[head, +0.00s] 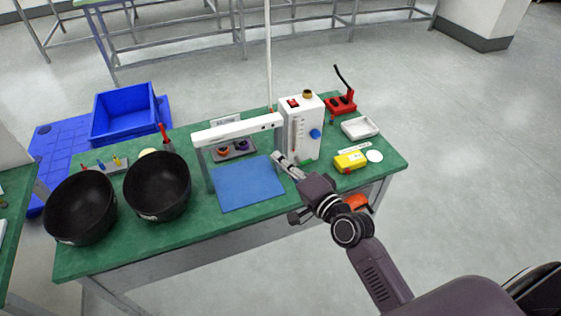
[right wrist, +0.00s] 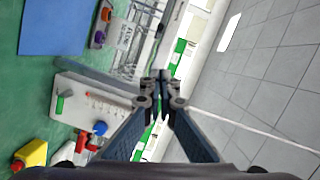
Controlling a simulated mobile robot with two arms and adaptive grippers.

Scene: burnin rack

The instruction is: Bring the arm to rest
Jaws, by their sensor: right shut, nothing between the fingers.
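My right arm reaches in from the lower right in the head view. Its gripper (head: 283,163) is above the green table, between the blue mat (head: 248,184) and the white box with the blue knob (head: 301,130). In the right wrist view the two fingertips of the right gripper (right wrist: 160,78) meet, shut and empty. The white box (right wrist: 90,100) lies to the left of the fingers there, and the blue mat (right wrist: 55,25) is at the upper left. My left gripper is in neither view.
The green table (head: 120,251) holds two black bowls (head: 157,186) (head: 80,208), a white arch frame (head: 237,129), a yellow item (head: 349,161), a white tray (head: 360,127) and a red holder (head: 341,104). A blue bin (head: 124,112) stands behind the table. Open floor lies to the right.

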